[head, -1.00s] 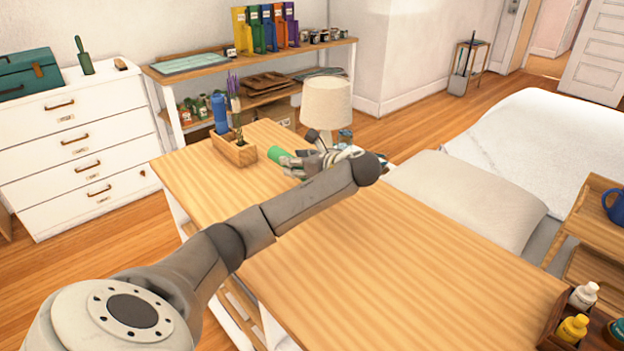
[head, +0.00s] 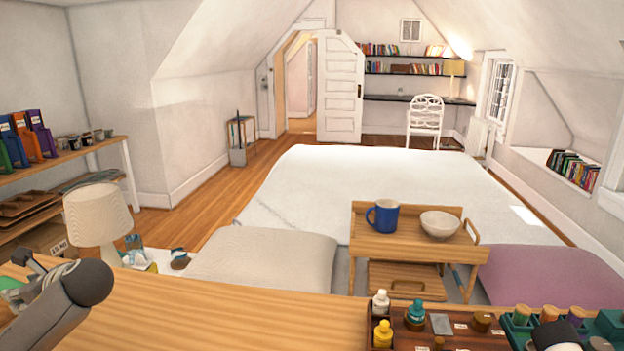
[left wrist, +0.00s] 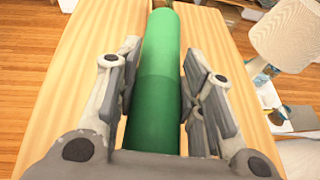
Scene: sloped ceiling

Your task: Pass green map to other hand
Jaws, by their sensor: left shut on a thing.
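The green map (left wrist: 160,60) is a rolled green tube. In the left wrist view it lies lengthwise between the two fingers of my left gripper (left wrist: 163,90), which is shut on it, with the wooden table below. In the head view my left gripper (head: 32,272) is at the lower left edge, partly cut off. Only a small green bit of the map (head: 9,283) shows there.
The wooden table (head: 230,315) is bare in its middle. A lamp (head: 97,215) stands behind my left arm. A wooden box with bottles (head: 383,335) is at the front right. Beyond are a cart with a blue mug (head: 383,216) and a bowl (head: 440,224), and a bed (head: 320,190).

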